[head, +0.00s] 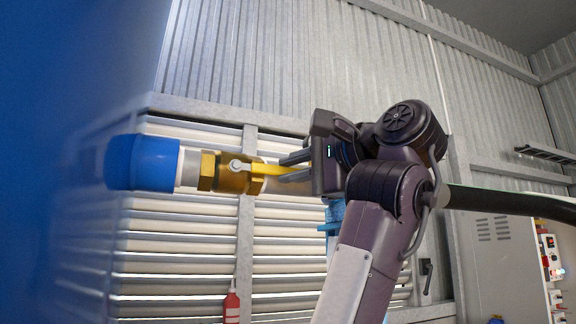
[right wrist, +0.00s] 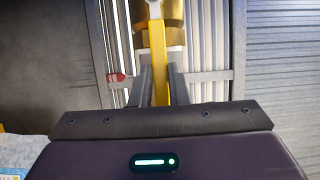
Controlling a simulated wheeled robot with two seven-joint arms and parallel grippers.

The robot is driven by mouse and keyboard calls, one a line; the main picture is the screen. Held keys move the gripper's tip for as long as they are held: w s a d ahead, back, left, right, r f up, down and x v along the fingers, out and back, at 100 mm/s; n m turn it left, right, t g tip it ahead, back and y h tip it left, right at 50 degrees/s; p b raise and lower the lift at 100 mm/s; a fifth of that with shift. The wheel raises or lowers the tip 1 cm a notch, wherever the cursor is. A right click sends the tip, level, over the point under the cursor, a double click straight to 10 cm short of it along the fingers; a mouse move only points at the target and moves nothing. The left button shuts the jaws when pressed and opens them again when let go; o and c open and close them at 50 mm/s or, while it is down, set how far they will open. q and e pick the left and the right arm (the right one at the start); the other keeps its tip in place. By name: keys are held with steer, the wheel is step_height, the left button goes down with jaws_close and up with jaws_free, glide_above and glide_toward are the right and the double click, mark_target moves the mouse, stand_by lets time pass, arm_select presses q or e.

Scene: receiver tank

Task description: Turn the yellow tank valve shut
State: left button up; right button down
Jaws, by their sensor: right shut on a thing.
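The brass tank valve (head: 228,173) sits on a pipe stub that comes out of a blue fitting at the left in the head view. Its yellow lever (head: 268,168) points right, in line with the pipe. My right gripper (head: 292,166) is shut on the yellow lever, coming from the right. In the right wrist view the lever (right wrist: 159,70) runs up between the two fingers to the brass body (right wrist: 160,18). The part of the lever between the fingers is partly hidden in the head view. My left gripper is not in view.
A large blue tank (head: 70,110) fills the left side of the head view. White louvres (head: 180,255) and a corrugated wall (head: 270,60) stand behind the valve. A red bottle (head: 231,306) is low in the middle. A grey cabinet (head: 505,265) stands at the right.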

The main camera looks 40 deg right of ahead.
steer(key=w+a+f+m+t+h+b, duration=0.1)
steer(key=a+f+m+t+h+b, duration=0.1)
steer(key=m+b, duration=0.5)
steer(key=w+a+f+m+t+h+b, duration=0.1)
steer(key=a+f+m+h+b, duration=0.3)
steer(key=m, duration=0.9)
steer(key=shift+a+f+t+h+b, duration=0.3)
steer(key=shift+a+f+t+b, duration=0.4)
steer(key=shift+f+b, duration=1.15)
steer(key=shift+a+r+b, duration=0.15)
steer(key=shift+r+b, duration=0.25)
steer(key=c, duration=1.4)
jaws_free()
